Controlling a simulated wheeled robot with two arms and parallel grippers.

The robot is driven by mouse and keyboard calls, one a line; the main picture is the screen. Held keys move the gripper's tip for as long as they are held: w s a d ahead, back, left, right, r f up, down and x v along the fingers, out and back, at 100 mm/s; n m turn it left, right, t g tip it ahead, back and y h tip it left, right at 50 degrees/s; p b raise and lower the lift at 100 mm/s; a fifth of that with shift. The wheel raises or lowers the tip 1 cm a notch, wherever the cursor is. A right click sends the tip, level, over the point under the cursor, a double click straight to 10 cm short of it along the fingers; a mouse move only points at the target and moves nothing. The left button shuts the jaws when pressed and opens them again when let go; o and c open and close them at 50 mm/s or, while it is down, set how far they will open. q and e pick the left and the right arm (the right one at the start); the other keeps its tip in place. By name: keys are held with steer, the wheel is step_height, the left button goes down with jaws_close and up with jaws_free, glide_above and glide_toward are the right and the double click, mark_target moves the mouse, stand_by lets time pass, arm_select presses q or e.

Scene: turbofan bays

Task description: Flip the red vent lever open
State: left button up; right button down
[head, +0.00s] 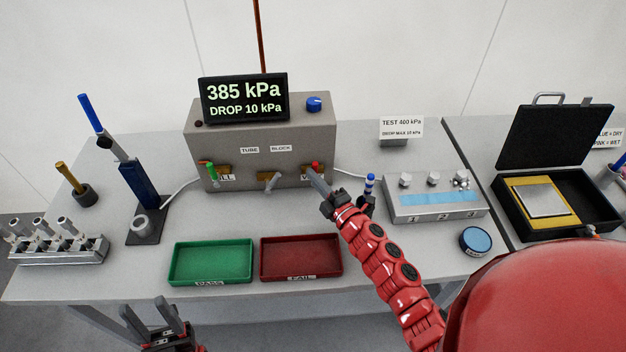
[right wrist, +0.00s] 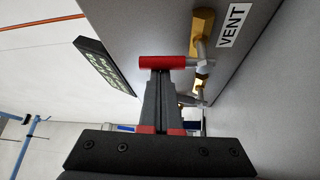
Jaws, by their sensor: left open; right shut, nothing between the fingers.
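The red vent lever (head: 316,164) is on the right front of the grey test box (head: 255,140), beside a label partly hidden by my gripper. In the right wrist view, the red lever handle (right wrist: 167,62) lies crosswise just beyond my fingertips, joined to a brass valve (right wrist: 202,24) beside the VENT label (right wrist: 231,25). My right gripper (head: 314,176) is shut and empty, its tips at or very near the handle; I cannot tell whether they touch. My left gripper (head: 170,312) is open and empty, low in front of the table.
The display (head: 245,97) reads 385 kPa, DROP 10 kPa. A green-handled valve (head: 210,172) and a middle grey lever (head: 269,182) share the box front. Green (head: 212,261) and red (head: 301,258) trays lie in front. A blue-topped plug (head: 369,184) stands near my right gripper.

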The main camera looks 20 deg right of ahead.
steer(key=shift+m, duration=0.5)
steer(key=shift+s+d+f+b, duration=0.15)
steer(key=shift+d+f+b, duration=0.15)
steer(key=shift+d+b, duration=0.65)
steer(key=shift+s+d+f+b, duration=0.2)
steer(key=shift+d+f+b, duration=0.1)
steer(key=shift+b, duration=1.1)
steer(key=shift+s+d+f+b, duration=0.2)
steer(key=shift+d+b, duration=0.45)
steer(key=shift+b, duration=0.55)
steer(key=shift+d+f, duration=0.1)
